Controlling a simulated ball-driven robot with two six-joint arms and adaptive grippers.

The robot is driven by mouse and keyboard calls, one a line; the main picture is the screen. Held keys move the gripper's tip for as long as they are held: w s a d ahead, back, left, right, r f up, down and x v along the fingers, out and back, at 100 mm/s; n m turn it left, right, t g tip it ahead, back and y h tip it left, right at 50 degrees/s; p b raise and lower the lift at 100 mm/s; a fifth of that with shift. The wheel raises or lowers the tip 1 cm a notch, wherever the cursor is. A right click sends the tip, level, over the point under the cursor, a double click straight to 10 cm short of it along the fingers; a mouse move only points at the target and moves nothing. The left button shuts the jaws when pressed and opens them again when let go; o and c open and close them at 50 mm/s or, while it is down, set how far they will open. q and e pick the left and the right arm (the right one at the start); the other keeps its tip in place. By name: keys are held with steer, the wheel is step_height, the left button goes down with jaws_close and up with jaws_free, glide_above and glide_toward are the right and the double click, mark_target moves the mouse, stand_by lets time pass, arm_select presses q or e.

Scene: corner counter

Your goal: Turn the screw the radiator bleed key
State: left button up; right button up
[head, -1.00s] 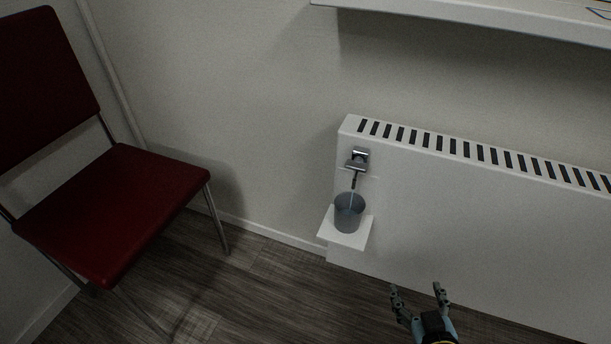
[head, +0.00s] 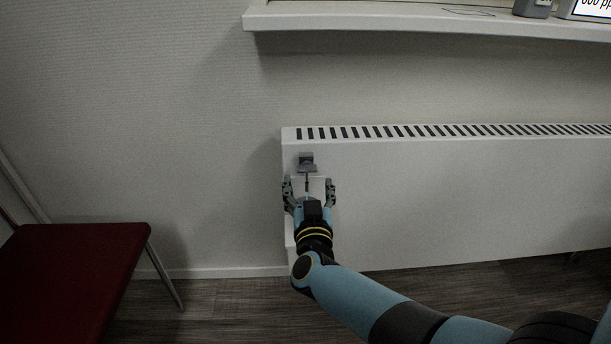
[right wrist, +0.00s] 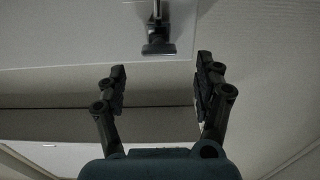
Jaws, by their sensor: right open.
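The radiator bleed key (head: 306,159) is a small grey metal piece on the upper left of the white radiator's front (head: 450,195). It also shows in the right wrist view (right wrist: 158,46), at the top middle, beyond my fingertips. My right gripper (head: 308,184) is open and empty, just below the key in the head view. Its two dark fingers stand apart, and the key lies roughly between their lines in the wrist view (right wrist: 161,70). I cannot tell the exact gap to the key. The cup under the key is hidden behind my gripper. My left gripper is out of view.
A white shelf (head: 400,20) juts from the wall above the radiator. A small white ledge (head: 317,186) shows behind my right gripper. A red chair (head: 70,275) stands at the lower left. The wall left of the radiator is clear.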

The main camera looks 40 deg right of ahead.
mark_target(307, 172)
steer(key=b+x, duration=0.1)
steer(key=x, duration=0.3)
steer(key=shift+w+d+f, duration=0.15)
steer(key=shift+w+d, duration=0.1)
steer(key=shift+w, duration=0.05)
steer(key=shift+w+d, duration=0.2)
steer(key=shift+w, duration=0.1)
steer(key=shift+w+d, duration=0.15)
steer(key=shift+w, duration=0.05)
steer(key=c, duration=1.2)
steer(key=shift+o, duration=0.2)
